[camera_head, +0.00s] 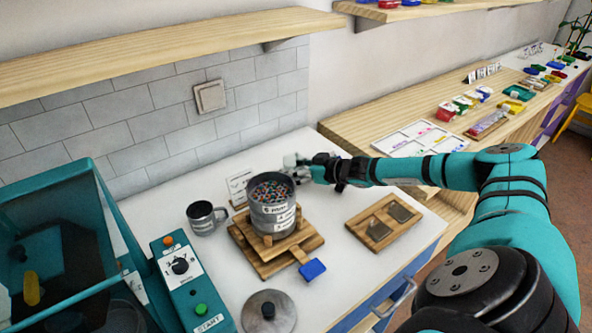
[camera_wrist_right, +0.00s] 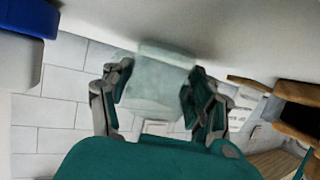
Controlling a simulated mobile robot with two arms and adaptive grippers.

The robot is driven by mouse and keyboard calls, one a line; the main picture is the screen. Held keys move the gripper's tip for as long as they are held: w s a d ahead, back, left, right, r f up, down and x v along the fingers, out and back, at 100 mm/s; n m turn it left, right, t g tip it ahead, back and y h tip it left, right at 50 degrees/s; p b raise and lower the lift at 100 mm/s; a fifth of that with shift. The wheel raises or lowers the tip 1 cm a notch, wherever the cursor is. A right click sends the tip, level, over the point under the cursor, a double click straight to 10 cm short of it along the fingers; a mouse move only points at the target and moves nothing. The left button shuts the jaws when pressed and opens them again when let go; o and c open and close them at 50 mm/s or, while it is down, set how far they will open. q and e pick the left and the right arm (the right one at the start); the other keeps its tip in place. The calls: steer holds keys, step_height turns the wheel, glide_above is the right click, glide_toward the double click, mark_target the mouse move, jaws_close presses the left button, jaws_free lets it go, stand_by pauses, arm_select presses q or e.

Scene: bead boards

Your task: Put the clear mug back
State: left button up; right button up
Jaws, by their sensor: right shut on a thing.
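My right gripper (camera_head: 308,168) reaches in from the right, just beside and behind a metal pot of beads. In the right wrist view, its two fingers (camera_wrist_right: 158,82) are shut on the clear mug (camera_wrist_right: 160,72), a pale see-through cup. In the head view the clear mug (camera_head: 291,161) is small and faint at the fingertips, partly hidden by the fingers and the pot. I cannot tell whether its base touches the counter. My left gripper is not in view.
The bead pot (camera_head: 272,202) stands on a wooden stand (camera_head: 262,262). A grey metal mug (camera_head: 205,218) is left of it, a lid (camera_head: 268,314) in front. A control box (camera_head: 189,285) stands left. A shelf (camera_head: 150,55) hangs above.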

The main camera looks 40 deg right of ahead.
steer(key=shift+f+b, duration=0.25)
steer(key=shift+b, duration=0.05)
steer(key=o, duration=1.3)
steer(key=shift+r, duration=0.1)
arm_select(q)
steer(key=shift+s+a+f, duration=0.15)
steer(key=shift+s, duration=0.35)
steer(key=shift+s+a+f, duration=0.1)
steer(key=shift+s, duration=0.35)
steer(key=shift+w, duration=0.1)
